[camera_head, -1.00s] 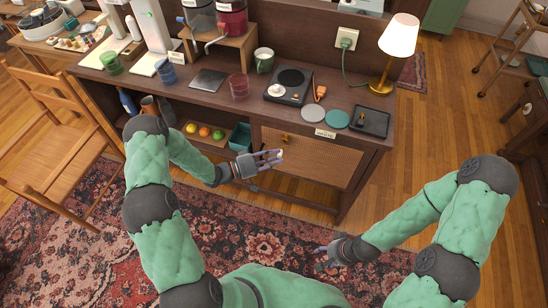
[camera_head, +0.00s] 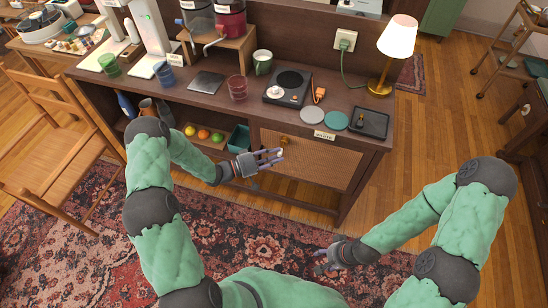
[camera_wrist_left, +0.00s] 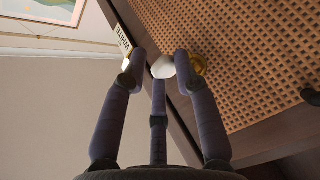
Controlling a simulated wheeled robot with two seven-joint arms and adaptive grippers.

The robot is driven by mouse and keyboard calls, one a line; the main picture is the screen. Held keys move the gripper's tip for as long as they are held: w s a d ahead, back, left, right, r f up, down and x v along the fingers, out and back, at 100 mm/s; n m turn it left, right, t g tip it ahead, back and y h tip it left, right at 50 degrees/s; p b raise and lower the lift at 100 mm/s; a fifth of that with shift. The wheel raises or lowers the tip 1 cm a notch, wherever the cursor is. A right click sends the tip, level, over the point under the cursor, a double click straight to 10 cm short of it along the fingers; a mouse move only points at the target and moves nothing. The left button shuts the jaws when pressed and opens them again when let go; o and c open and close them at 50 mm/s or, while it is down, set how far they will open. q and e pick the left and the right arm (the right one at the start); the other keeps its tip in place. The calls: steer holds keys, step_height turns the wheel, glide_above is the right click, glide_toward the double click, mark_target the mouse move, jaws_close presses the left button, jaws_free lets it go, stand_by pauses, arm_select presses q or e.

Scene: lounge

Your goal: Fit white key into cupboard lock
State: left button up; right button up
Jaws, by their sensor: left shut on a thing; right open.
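The white key (camera_wrist_left: 163,68) is between the fingertips of my left gripper (camera_head: 279,155), seen as a pale rounded head in the left wrist view; its far end is hidden. My left gripper (camera_wrist_left: 159,65) is shut on it, in front of the cupboard door (camera_head: 318,160) with the woven panel. The brass lock (camera_head: 284,140) is just above the fingertips in the head view. In the wrist view the brass lock (camera_wrist_left: 199,65) is right beside the key, partly behind a finger; I cannot tell if they touch. My right gripper (camera_head: 321,258) is open and empty above the rug.
A small label (camera_head: 325,135) sits on the counter's front edge above the door. A dark tray (camera_head: 384,128), round coasters (camera_head: 312,115) and a hot plate (camera_head: 287,87) stand on the counter. The open shelf left of the door holds fruit and a teal bin (camera_head: 239,138).

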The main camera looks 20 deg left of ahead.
arm_select(q)
steer(key=shift+w, duration=0.55)
steer(key=o, duration=1.1)
steer(key=shift+c, duration=0.2)
steer(key=shift+a, duration=0.1)
steer(key=shift+v, duration=2.9)
